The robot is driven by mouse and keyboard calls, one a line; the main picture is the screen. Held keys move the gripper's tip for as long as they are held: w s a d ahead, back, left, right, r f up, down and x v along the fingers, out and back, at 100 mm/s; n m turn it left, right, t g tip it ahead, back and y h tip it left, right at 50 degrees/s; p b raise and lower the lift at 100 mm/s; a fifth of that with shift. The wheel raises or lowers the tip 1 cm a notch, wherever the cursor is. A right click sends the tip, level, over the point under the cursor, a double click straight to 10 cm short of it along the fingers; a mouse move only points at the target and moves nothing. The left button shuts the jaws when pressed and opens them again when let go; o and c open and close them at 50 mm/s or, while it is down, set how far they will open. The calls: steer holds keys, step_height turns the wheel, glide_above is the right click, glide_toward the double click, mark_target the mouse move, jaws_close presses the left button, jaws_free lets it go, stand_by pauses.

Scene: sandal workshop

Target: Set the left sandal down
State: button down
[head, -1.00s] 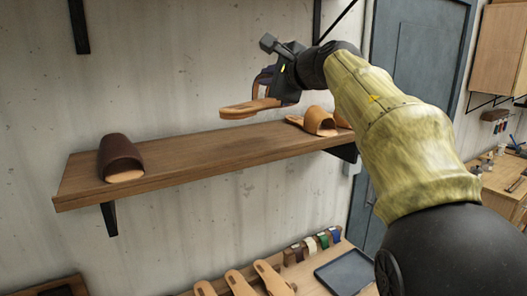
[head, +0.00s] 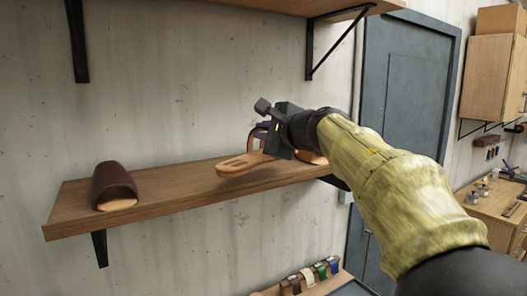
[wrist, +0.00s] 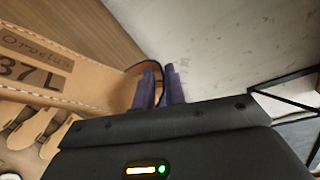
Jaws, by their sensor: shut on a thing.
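My gripper (head: 268,128) is shut on a tan sandal (head: 240,164) and holds it at the shelf (head: 170,200). I cannot tell whether the sole touches the shelf. Behind my gripper another tan sandal (head: 313,157) is mostly hidden on the shelf.
An upper shelf (head: 290,8) with black brackets is above. A workbench (head: 505,200) with tools is at right.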

step_height(320, 180, down, 4)
steer(key=shift+b, duration=0.6)
steer(key=shift+w+f, duration=0.1)
steer(key=shift+f, duration=0.05)
